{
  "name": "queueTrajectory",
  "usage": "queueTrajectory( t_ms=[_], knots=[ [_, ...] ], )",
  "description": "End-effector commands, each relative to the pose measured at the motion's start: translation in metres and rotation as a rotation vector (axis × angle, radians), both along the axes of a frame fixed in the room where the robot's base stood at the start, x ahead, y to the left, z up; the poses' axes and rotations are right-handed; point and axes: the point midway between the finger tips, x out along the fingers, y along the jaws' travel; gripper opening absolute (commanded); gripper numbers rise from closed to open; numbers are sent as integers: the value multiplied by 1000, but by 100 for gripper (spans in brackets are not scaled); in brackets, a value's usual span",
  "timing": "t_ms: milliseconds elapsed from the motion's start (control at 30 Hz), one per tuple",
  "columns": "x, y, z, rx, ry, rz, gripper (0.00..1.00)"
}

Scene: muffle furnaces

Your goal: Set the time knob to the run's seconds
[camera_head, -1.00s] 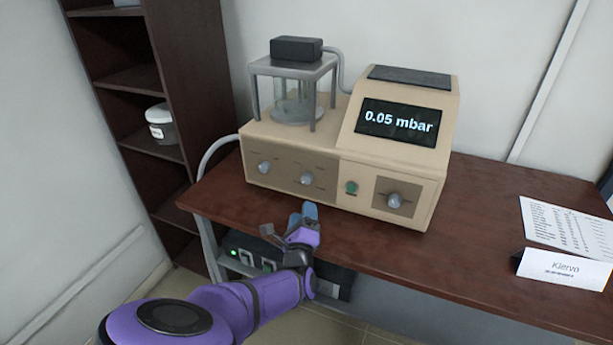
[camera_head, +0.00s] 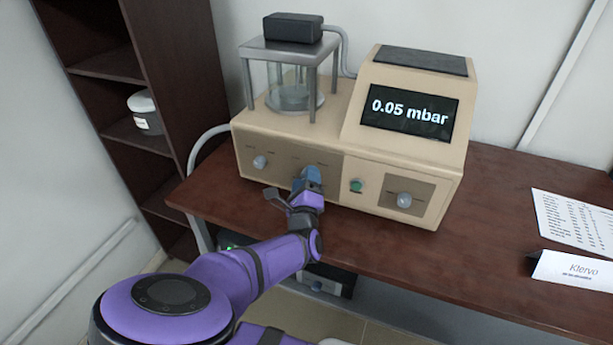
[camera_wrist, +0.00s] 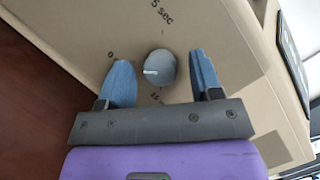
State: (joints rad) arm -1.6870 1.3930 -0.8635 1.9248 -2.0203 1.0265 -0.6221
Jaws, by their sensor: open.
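The beige machine (camera_head: 290,150) stands on the table, and its display (camera_head: 409,112) reads 0.05 mbar. In the wrist view a grey round knob (camera_wrist: 160,68) with a white pointer mark sits between my open fingers, apart from both. Printed marks around it include "0" and "5 sec"; the other marks are partly hidden. The pointer points to the left in that view. My gripper (camera_head: 308,178) is open in front of the panel and hides this middle knob in the head view; it also shows in the wrist view (camera_wrist: 157,80). A left knob (camera_head: 260,162) and a right knob (camera_head: 403,199) also show.
A green button (camera_head: 356,186) sits right of my gripper. A glass chamber (camera_head: 294,86) under a metal frame stands on the machine. A printed sheet (camera_head: 575,222) and a name card (camera_head: 578,269) lie at the table's right. A dark shelf (camera_head: 150,60) stands at left.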

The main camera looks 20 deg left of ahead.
Motion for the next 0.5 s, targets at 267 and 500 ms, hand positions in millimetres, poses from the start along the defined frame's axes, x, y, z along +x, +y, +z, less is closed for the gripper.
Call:
queueTrajectory(
  t_ms=[267, 500],
  knots=[
    [0, 0, 0, 0, 0, 0, 29],
    [0, 0, 0, 2, 0, 0, 10]
  ],
)
